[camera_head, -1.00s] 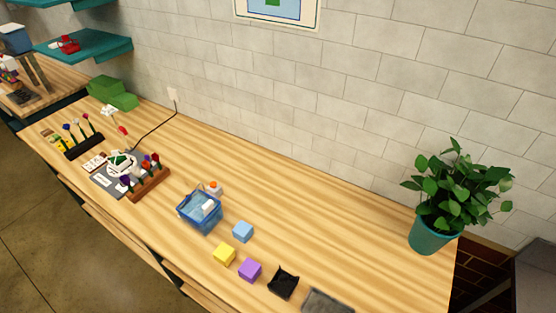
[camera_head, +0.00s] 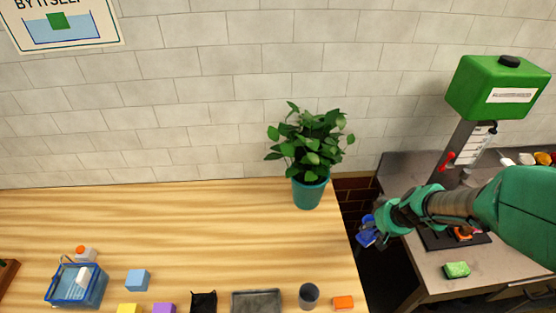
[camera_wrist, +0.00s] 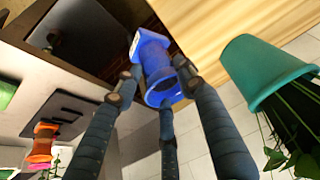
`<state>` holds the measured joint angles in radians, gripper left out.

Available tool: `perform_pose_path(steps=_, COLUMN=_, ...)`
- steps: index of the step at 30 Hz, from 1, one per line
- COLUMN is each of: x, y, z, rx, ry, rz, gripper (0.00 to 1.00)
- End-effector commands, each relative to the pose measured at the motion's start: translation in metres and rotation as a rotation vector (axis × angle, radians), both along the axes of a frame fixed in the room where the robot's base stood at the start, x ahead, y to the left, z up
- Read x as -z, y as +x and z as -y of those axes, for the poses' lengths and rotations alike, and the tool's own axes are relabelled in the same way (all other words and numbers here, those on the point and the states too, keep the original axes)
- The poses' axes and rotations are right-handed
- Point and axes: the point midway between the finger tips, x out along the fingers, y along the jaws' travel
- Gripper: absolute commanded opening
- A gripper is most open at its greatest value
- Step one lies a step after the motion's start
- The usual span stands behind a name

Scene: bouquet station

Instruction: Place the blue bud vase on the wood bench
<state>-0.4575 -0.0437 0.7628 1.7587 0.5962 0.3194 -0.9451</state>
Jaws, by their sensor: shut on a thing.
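The blue bud vase (camera_wrist: 157,68) is between the fingers of my gripper (camera_wrist: 160,100) in the wrist view, which is shut on it. In the head view the vase (camera_head: 367,232) shows small and partly covered at the end of my teal arm. My gripper (camera_head: 376,222) holds it over the gap just past the right end of the wood bench (camera_head: 190,225). The vase is not touching the bench in these views. The bench top also shows in the wrist view (camera_wrist: 215,25).
A potted plant in a teal pot (camera_head: 308,193) stands at the bench's right end, close to my gripper. A blue basket (camera_head: 78,290), cubes, a grey tray (camera_head: 256,302) and a dark cup (camera_head: 309,295) line the front. Mid-bench is clear. A grey counter (camera_head: 440,275) is at right.

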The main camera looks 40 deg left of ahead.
Motion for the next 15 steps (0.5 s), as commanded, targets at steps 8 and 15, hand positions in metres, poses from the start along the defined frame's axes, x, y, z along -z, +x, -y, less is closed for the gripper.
perform_pose_path(steps=8, x=-0.001, y=-0.062, z=-0.078, rx=-0.185, ry=0.010, rz=0.003, gripper=0.00)
perform_pose_path(steps=15, x=-0.002, y=-0.123, z=-0.134, rx=-0.339, ry=0.021, rz=0.005, gripper=0.00)
